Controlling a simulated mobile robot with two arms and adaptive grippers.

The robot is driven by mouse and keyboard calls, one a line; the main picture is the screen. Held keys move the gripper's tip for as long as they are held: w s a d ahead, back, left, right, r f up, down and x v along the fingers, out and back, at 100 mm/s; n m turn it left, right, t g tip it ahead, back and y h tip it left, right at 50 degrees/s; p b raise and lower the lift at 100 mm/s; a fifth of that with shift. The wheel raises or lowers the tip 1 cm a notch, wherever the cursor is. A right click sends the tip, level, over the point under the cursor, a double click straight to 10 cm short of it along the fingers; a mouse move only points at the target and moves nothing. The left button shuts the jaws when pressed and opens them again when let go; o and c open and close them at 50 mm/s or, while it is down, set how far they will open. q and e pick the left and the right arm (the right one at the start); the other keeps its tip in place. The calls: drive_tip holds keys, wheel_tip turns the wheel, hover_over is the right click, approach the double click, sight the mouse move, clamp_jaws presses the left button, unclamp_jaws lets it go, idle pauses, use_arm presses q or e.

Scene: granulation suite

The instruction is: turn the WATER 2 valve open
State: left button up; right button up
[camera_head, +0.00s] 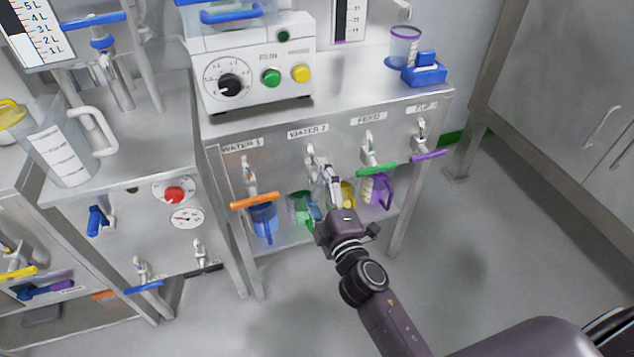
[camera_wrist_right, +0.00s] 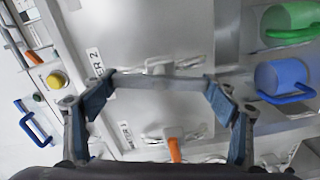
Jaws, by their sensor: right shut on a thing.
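The WATER 2 valve (camera_head: 311,158) is on the front panel of the middle steel cabinet, under its WATER 2 label (camera_head: 307,131). My right gripper (camera_head: 327,180) is at this valve and largely hides its handle in the head view. In the right wrist view, a pale grey handle bar (camera_wrist_right: 162,82) spans the space between the blue-padded fingertips of my right gripper (camera_wrist_right: 160,90). The gripper is shut on this handle, with a fingertip at each end. My left gripper is not in view.
The WATER 1 valve's orange handle (camera_head: 254,200) is to the left; the green FEED handle (camera_head: 378,169) and purple CUP handle (camera_head: 428,156) are to the right. Floor on the right is clear.

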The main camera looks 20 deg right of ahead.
drive_tip(key=shift+n, duration=0.7)
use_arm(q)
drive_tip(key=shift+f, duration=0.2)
use_arm(e)
drive_tip(key=shift+n, duration=0.6)
drive_tip(key=shift+f, duration=0.1)
drive_tip(key=o, duration=1.2)
drive_tip(key=shift+c, duration=0.2)
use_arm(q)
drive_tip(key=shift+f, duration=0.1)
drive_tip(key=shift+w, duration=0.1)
use_arm(e)
drive_tip(key=s, duration=0.7)
drive_tip(key=shift+s, duration=0.25)
drive_tip(key=shift+d, duration=0.1)
